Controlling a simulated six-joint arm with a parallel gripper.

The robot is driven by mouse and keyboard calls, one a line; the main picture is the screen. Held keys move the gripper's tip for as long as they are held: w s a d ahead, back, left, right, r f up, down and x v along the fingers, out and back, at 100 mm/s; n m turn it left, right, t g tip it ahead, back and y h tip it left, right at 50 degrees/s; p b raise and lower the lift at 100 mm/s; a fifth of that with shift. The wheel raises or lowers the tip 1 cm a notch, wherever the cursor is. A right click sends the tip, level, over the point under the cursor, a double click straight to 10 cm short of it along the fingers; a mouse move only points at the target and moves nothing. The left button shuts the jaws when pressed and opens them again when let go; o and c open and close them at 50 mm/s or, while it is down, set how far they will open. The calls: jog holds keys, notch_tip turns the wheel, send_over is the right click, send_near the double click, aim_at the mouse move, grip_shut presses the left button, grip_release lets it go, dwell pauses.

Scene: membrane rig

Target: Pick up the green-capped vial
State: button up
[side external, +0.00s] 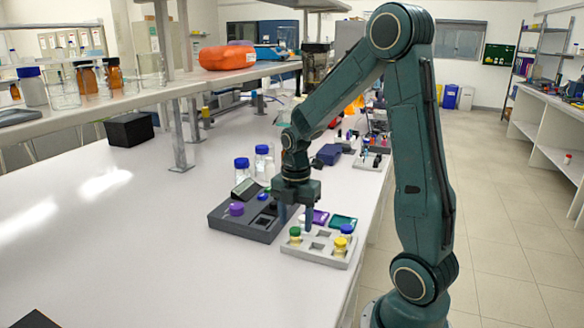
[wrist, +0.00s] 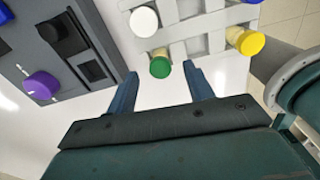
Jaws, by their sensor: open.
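The green-capped vial (side external: 295,233) stands upright at the left end of a light grey rack (side external: 318,260) in the side view. In the wrist view its green cap (wrist: 160,67) shows just ahead of the gap between my fingers, at the rack's near edge. My gripper (side external: 295,222) points down above the rack's left end, close to the vial. In the wrist view my gripper (wrist: 160,88) has its two blue fingers apart with nothing between them. The exact height of the fingertips relative to the cap is hard to tell.
In the rack are a white-capped vial (wrist: 144,21), a yellow-capped vial (wrist: 246,41) and a blue-capped vial (side external: 346,229). A dark grey device (side external: 245,222) with a purple knob (wrist: 41,86) stands close at left. Blue-capped bottles (side external: 262,160) stand behind.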

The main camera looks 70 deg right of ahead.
aim_at(295, 229)
jog(key=shift+f, duration=1.8)
jog(key=shift+c, duration=0.2)
jog(key=c, duration=1)
